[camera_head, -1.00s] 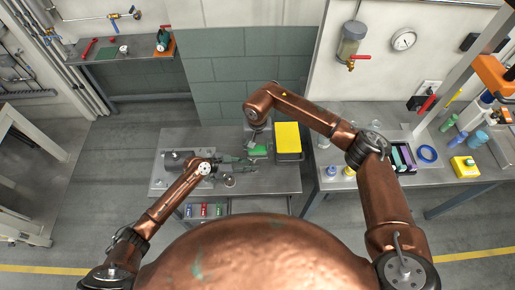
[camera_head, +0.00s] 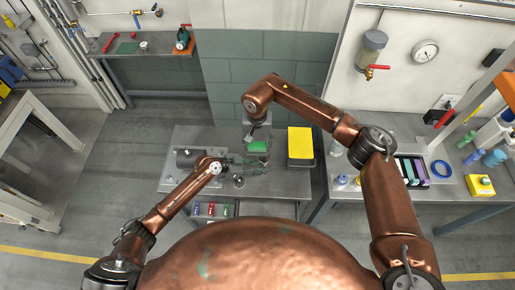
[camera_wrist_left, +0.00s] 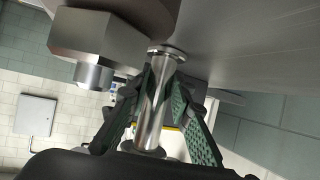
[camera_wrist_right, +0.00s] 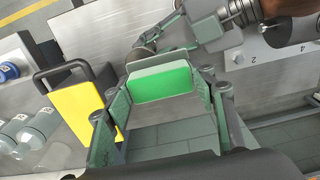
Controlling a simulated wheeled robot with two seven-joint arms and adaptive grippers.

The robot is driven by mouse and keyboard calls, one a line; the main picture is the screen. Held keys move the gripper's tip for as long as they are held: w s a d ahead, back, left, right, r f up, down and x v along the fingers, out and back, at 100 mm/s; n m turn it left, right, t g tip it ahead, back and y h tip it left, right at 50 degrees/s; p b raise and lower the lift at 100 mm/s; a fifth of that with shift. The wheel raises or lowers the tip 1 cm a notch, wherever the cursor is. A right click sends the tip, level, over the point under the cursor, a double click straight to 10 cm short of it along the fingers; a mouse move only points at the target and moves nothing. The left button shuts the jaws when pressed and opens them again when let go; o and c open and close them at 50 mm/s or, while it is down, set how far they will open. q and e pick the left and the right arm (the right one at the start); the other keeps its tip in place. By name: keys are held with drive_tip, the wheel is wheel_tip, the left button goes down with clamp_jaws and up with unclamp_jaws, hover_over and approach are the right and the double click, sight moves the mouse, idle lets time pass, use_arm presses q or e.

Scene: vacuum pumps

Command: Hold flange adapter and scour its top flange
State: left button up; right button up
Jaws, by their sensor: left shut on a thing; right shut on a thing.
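My right gripper (camera_wrist_right: 165,98) is shut on a green scouring pad (camera_wrist_right: 163,90) with a pale grey backing. The pad also shows in the head view (camera_head: 258,147), behind my left gripper. Contact between pad and flange is not visible.
A yellow-topped dark box (camera_head: 300,142) stands right of the pad. A grey pump (camera_head: 188,158) sits at the bench's left. Small coloured bottles (camera_head: 211,209) are on a lower shelf. The right bench (camera_head: 440,195) holds more bottles and a tray.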

drive_tip(key=shift+r, duration=1.8)
use_arm(q)
drive_tip(key=o, duration=0.9)
drive_tip(key=shift+o, duration=0.2)
drive_tip(key=shift+a, duration=0.1)
drive_tip(key=v, duration=1.2)
